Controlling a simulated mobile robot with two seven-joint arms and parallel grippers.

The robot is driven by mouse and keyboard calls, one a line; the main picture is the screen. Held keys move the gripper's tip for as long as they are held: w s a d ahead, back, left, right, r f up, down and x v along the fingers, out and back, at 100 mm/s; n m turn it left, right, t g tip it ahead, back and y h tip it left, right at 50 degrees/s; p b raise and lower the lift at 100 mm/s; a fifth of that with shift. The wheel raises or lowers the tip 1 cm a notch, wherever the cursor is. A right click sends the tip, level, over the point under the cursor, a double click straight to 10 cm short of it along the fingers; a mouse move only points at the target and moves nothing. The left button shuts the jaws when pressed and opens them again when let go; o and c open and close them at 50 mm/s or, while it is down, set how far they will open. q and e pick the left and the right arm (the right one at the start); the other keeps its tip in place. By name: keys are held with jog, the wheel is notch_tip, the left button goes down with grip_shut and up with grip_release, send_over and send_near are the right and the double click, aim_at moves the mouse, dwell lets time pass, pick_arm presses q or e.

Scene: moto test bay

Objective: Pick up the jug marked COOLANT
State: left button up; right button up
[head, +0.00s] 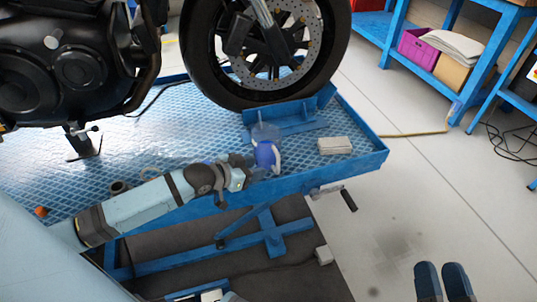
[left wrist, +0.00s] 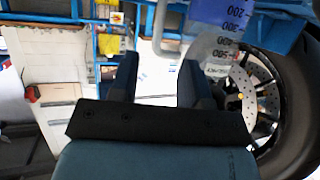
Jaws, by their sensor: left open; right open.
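A small clear jug (head: 265,153) with blue in its lower part stands on the blue lift platform, near its front edge. In the left wrist view the jug (left wrist: 222,14) is at the top right, upside down, with printed volume marks; I cannot read the word COOLANT on it. Its pale handle (left wrist: 162,32) shows beyond and between my left fingertips. My left gripper (head: 252,172) is open right beside the jug; its fingers (left wrist: 157,68) look empty, and contact cannot be told. My right gripper (head: 443,270) is open and empty at the bottom right, over the floor.
A motorcycle wheel (head: 265,50) stands in a blue chock (head: 290,118) just behind the jug. A pale box or cloth stack (head: 335,145) lies to the right. The platform rim (head: 350,168) runs along the front. A blue shelf (head: 465,85) holds bins.

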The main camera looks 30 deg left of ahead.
aim_at(273, 165)
pick_arm(q)
jog(key=x, duration=0.3)
jog(key=shift+w+b, duration=0.1)
jog(key=shift+b, duration=0.25)
jog(key=b+x, duration=0.2)
jog(key=x, duration=0.2)
jog(key=shift+d+f+b, duration=0.1)
jog(key=shift+d+b, duration=0.1)
jog(key=shift+b, duration=0.15)
jog(key=shift+w+d+f, duration=0.15)
jog(key=shift+w+d, duration=0.05)
jog(key=shift+w, duration=0.3)
grip_shut()
pick_arm(e)
notch_tip(273, 165, down, 6)
jog(key=g, duration=0.2)
jog(key=shift+a+n+g, duration=0.2)
jog(key=shift+n+g, duration=0.1)
jog(key=shift+g, duration=0.1)
